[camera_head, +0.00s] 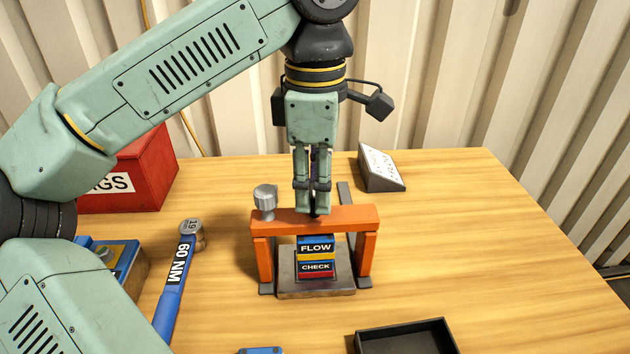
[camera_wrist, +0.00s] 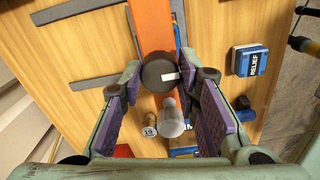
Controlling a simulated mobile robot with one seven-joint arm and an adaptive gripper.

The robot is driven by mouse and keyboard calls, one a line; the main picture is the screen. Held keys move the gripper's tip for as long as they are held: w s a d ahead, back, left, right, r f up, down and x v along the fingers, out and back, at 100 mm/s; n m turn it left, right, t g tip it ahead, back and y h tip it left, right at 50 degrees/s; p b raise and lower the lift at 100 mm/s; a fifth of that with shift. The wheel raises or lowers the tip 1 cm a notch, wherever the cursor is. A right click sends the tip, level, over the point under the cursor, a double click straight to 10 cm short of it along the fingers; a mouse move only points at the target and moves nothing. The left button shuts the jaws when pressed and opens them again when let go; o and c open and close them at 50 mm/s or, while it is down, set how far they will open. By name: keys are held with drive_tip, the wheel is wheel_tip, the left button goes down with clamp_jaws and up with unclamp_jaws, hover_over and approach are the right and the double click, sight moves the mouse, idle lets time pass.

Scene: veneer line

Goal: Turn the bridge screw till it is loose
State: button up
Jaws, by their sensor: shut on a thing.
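An orange bridge (camera_head: 347,217) stands over a grey plate (camera_head: 340,291) on the table. Its beam (camera_wrist: 150,20) also shows in the wrist view. A dark round screw knob (camera_wrist: 158,74) with a white mark sits on the bridge. My gripper (camera_head: 316,212) points straight down over the middle of the beam. In the wrist view its pads are on both sides of the dark knob, shut on it. The head view mostly hides this knob behind the fingers. A block labelled FLOW CHECK (camera_head: 316,258) sits under the bridge. A silver knob (camera_head: 265,200) stands at the bridge's left end.
A blue torque wrench (camera_head: 170,300) marked 60 NM lies left of the bridge. A red box (camera_head: 130,180) is further left. A black tray (camera_head: 405,340) is in front, and a sloped panel (camera_head: 381,168) behind right. The table's right side is clear.

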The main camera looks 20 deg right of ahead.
drive_tip(key=shift+n, duration=0.4)
drive_tip(key=shift+c, duration=0.3)
drive_tip(key=n, duration=0.4)
drive_tip(key=shift+n+b, duration=0.4)
drive_tip(key=n, duration=0.5)
drive_tip(key=shift+b, duration=0.3)
drive_tip(key=n, duration=0.5)
drive_tip(key=shift+n, duration=0.4)
drive_tip(key=n+p, duration=0.1)
drive_tip(key=n, duration=0.3)
drive_tip(key=shift+n, duration=0.3)
drive_tip(key=o, duration=1.2)
